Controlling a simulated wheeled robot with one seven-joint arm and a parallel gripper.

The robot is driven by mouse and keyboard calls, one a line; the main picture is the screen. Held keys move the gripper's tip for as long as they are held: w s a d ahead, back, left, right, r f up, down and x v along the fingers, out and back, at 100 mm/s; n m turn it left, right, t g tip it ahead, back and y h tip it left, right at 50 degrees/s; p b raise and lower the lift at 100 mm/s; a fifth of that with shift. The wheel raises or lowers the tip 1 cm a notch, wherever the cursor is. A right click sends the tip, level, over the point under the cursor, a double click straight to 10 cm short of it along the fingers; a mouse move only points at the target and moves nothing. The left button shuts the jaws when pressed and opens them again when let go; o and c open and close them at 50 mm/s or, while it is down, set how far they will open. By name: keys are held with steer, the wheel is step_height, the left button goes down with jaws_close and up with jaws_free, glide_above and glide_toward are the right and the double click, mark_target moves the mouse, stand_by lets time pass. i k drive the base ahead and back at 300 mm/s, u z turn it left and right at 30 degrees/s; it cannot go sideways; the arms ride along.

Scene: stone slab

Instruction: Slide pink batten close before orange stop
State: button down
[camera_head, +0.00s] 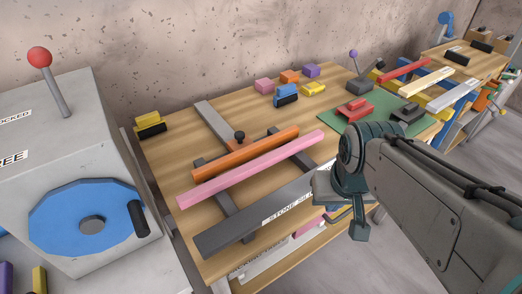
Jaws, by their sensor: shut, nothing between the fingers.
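The pink batten (250,169) is a long bar lying slantwise across dark grey rails on the wooden bench. The orange stop (245,154) is a similar bar lying just behind it, roughly parallel. The gap between them looks narrow; I cannot tell whether they touch anywhere. A dark knob (239,137) stands behind the middle of the orange stop. My gripper (359,230) is shut and empty, right of the pink batten's right end and apart from it, near the bench's front edge. My wrist hides part of the bench there.
A dark grey labelled bar (235,228) runs along the bench front. A grey box with a blue wheel (88,217) stands at left. Several small coloured blocks sit at the back, and a green mat (375,110) lies at right behind my arm. Bare wood shows left of the rails.

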mark_target(195, 195)
steer(key=k, duration=0.3)
steer(key=z, duration=1.8)
steer(key=i, duration=0.9)
steer(key=u, duration=3.45)
steer(key=i, duration=0.5)
steer(key=z, duration=0.05)
